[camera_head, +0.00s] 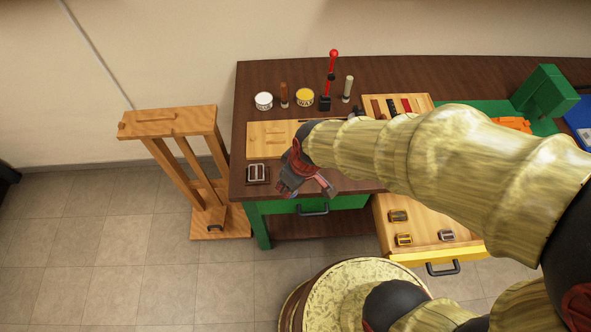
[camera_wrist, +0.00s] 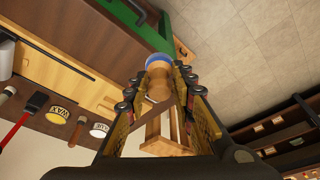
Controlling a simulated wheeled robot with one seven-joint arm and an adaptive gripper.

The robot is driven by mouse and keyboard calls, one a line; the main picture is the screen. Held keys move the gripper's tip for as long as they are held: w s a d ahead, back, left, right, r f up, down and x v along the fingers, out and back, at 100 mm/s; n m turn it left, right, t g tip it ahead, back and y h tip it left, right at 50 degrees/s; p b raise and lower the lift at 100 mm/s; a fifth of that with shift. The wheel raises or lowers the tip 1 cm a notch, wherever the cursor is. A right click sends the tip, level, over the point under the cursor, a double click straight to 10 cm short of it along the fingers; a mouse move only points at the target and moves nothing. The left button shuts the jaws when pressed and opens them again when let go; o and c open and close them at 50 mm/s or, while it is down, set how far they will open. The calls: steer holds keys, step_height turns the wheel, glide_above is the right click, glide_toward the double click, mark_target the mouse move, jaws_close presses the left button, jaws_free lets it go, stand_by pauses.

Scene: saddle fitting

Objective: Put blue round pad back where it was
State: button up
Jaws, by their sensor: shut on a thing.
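The blue round pad (camera_wrist: 157,58) shows in the wrist view as a blue disc at the end of a rounded wooden handle (camera_wrist: 157,85). The handle lies between the two fingers of my gripper (camera_wrist: 156,90), which is shut on it. In the head view my gripper (camera_head: 309,187) is over the front left edge of the dark workbench (camera_head: 355,184), near a buckle on a small dark base (camera_head: 257,173). The pad cannot be made out in the head view; my gripper and arm cover that area.
A wooden stand (camera_head: 168,122) is left of the bench. Wax tins (camera_head: 264,100) and upright tools, one a red-handled lever (camera_head: 332,70), line the bench's back. A wooden board (camera_head: 265,138) lies in front of them. An open drawer (camera_head: 420,222) holds buckles at right. Floor in front is partly clear.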

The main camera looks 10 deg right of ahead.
steer(key=w+f+b, duration=0.1)
steer(key=w+f, duration=0.2)
steer(key=w, duration=0.1)
steer(key=w+d+f+b, duration=0.1)
steer(key=w+f, duration=0.1)
steer(key=w, duration=0.2)
steer(key=w+f+b, duration=0.1)
steer(key=w+f, duration=0.2)
steer(key=shift+w+d+f, duration=0.3)
steer(key=shift+w+d, duration=0.1)
steer(key=shift+w+f, duration=0.35)
steer(key=shift+f, duration=0.1)
steer(key=shift+w+d+f+b, duration=0.1)
steer(key=shift+f+b, duration=0.45)
steer(key=shift+f, duration=1)
steer(key=shift+f, duration=0.15)
steer(key=o, duration=1)
steer(key=shift+o, duration=0.2)
